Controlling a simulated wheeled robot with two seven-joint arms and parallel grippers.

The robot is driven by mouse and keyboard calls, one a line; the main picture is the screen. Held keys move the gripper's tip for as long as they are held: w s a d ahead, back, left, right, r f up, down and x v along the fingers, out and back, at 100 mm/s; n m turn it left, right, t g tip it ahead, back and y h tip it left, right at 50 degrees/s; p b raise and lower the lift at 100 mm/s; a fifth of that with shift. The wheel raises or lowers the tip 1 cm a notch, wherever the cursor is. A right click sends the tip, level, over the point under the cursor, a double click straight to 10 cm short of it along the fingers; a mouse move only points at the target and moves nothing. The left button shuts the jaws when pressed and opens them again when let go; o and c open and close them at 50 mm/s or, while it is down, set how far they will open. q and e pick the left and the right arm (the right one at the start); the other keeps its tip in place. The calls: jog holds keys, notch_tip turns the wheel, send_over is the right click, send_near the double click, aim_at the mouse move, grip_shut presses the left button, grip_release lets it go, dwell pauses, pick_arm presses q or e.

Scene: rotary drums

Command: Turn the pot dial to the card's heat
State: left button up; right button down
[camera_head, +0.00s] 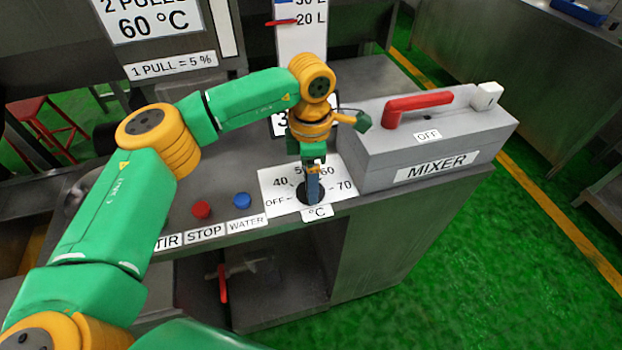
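The pot dial (301,194) is a black round knob on a white plate marked OFF, 40, 50, 60, 70 and °C. My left gripper (313,194) points down right over the dial and hides much of it, including where its pointer stands. Its fingers show edge-on, so I cannot tell whether they are open or closed on the knob. The white card (155,20) at the top left reads "60 °C", with a partly cut-off line about 2 pulls above it. My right gripper is not in view.
A grey mixer box (430,145) with a red lever (415,105) marked OFF stands right of the dial. Red (201,209) and blue (242,200) buttons sit to the left. A level gauge (301,40) rises behind. A red-handled valve (223,284) is below the counter.

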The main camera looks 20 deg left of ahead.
pick_arm(q)
jog(key=m, duration=0.3)
jog(key=shift+m, duration=0.3)
jog(key=shift+r+m+b, duration=0.1)
jog(key=shift+m+b, duration=0.3)
jog(key=shift+m, duration=1.3)
jog(key=o, duration=1.2)
jog(key=shift+o, duration=0.2)
notch_tip(320, 180, up, 7)
jog(key=shift+r+b, duration=0.1)
jog(key=shift+b, duration=0.3)
